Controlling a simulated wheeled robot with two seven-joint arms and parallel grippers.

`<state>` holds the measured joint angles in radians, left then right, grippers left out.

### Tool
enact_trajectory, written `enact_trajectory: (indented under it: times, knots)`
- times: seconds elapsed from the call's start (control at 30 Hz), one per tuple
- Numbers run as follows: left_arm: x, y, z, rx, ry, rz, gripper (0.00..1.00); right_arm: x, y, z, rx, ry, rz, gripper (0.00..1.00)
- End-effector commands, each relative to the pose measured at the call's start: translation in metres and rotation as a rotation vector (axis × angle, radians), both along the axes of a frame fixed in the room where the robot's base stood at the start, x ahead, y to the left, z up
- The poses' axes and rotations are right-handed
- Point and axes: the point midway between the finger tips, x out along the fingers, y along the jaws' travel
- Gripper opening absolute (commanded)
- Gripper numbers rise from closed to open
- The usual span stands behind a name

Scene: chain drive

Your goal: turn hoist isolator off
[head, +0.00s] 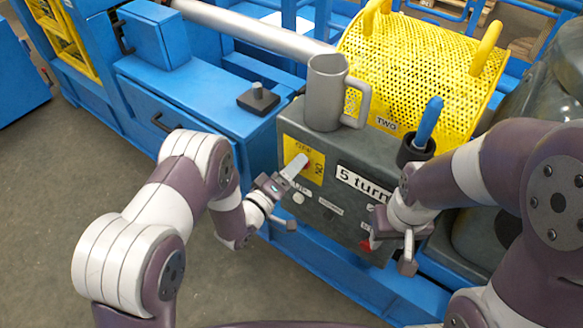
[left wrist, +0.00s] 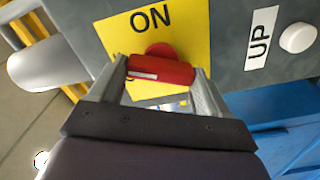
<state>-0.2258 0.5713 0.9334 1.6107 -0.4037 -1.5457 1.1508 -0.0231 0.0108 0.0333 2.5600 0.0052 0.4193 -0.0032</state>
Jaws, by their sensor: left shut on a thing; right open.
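The hoist isolator is a red handle (left wrist: 160,70) on a yellow plate (left wrist: 185,22) marked ON, on the front of a grey control box (head: 335,150). In the left wrist view the handle lies nearly level across the picture, below the word ON. My left gripper (head: 291,168) is shut on the handle, with one finger at each end of it in the left wrist view. In the head view the gripper mostly hides the handle. My right gripper (head: 398,262) is open and empty, low in front of the box's right part.
A grey mug (head: 325,92) and a dark cup (head: 413,150) with a blue-handled tool (head: 428,120) stand on the box. A white button (left wrist: 298,38) beside an UP label is right of the plate. A yellow perforated guard (head: 410,65) rises behind.

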Motion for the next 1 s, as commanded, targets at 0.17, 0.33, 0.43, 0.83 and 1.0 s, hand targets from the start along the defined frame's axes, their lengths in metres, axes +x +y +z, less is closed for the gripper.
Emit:
enact_trajectory:
  times: [0.17, 0.33, 0.43, 0.83, 1.0]
  knots:
    - [0.0019, 0.0002, 0.0034, -0.123, 0.081, 0.001, 0.46, 0.0000, 0.0000, 0.0055, 0.000, 0.000, 0.000, 0.43]
    - [0.0020, 0.0004, 0.0024, -0.221, 0.152, 0.001, 0.46, 0.0000, 0.0000, 0.0086, 0.000, 0.000, 0.000, 0.43]
    - [0.0022, 0.0005, 0.0022, -0.267, 0.184, 0.001, 0.46, 0.0000, 0.0000, 0.0099, 0.000, 0.000, 0.000, 0.43]
    - [0.0026, 0.0007, 0.0014, -0.359, 0.250, 0.001, 0.46, 0.0000, 0.0000, 0.0122, 0.000, 0.000, 0.000, 0.43]
    - [0.0027, 0.0008, 0.0012, -0.365, 0.254, 0.002, 0.46, 0.0000, 0.0000, 0.0123, 0.000, 0.000, 0.000, 0.43]
